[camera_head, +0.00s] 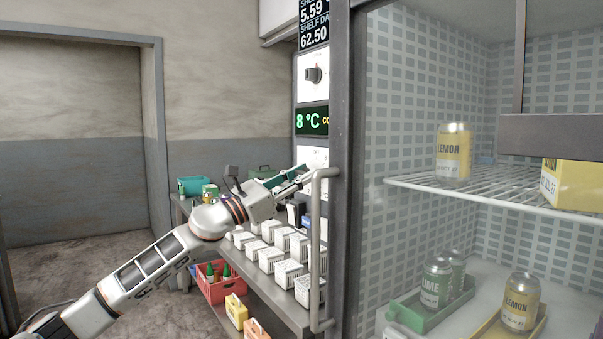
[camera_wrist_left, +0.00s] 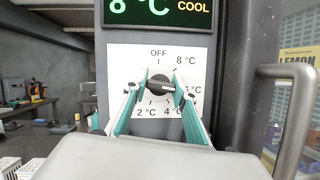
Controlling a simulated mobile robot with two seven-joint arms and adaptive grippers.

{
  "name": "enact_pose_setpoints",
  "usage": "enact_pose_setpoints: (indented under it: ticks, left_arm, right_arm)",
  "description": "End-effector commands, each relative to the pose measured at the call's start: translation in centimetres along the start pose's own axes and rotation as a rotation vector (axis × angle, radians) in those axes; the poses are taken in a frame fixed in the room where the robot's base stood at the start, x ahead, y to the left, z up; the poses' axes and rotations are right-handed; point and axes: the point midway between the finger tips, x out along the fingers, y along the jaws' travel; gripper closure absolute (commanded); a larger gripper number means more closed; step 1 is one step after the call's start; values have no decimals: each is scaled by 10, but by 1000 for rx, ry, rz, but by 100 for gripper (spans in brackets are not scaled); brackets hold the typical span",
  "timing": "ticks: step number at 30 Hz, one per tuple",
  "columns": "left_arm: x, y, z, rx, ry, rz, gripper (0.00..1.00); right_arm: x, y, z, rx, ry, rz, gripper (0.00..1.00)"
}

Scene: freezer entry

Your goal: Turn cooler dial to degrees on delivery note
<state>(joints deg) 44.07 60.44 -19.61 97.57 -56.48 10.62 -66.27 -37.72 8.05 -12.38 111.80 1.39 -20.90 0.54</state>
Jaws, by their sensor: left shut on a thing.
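The cooler dial (camera_wrist_left: 158,77) is a black round knob on a white plate (camera_wrist_left: 120,58) in the left wrist view. Its plate reads OFF at the top, 8 °C at upper right, with 4 and 2 below; the right-hand label is partly hidden by a finger. My left gripper (camera_head: 302,177) reaches the plate below the display in the head view, and its teal-and-white fingers are shut on the knob. The knob's bar lies roughly level; which end points is unclear. The green display (camera_head: 312,121) reads 8 °C, with COOL beside it in the wrist view. I see no readable delivery note.
A vertical door handle (camera_head: 318,250) stands close beside my left gripper. A second knob (camera_head: 314,74) is above the display. The glass-fronted cooler with lemon cans (camera_head: 453,152) is at right. A shelf of white boxes (camera_head: 271,258) lies below my arm.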

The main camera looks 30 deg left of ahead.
Motion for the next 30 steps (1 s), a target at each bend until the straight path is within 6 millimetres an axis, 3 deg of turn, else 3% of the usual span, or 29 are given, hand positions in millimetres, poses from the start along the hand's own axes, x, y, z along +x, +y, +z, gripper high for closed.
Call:
enact_pose_setpoints:
  ticks: [2, 3, 5, 12, 18, 30]
  left_arm:
    - [0, 0, 2, 2, -3, 0, 95]
    - [0, 0, 2, 2, -3, 0, 68]
    - [0, 0, 2, 3, -2, 0, 56]
    - [0, 0, 1, 3, -1, 0, 56]
    - [-3, 0, 0, 2, 0, 0, 56]
    - [-41, 0, -2, 0, 2, -1, 56]
  right_arm:
    - [1, 1, -2, -1, 2, 1, 60]
    - [1, 2, -3, -1, 5, 2, 60]
    - [2, 3, -6, -2, 9, 4, 60]
    - [2, 6, -15, -4, 25, 9, 60]
    - [2, 6, -11, -6, 17, 10, 60]
    - [2, 5, -10, -3, 17, 8, 60]
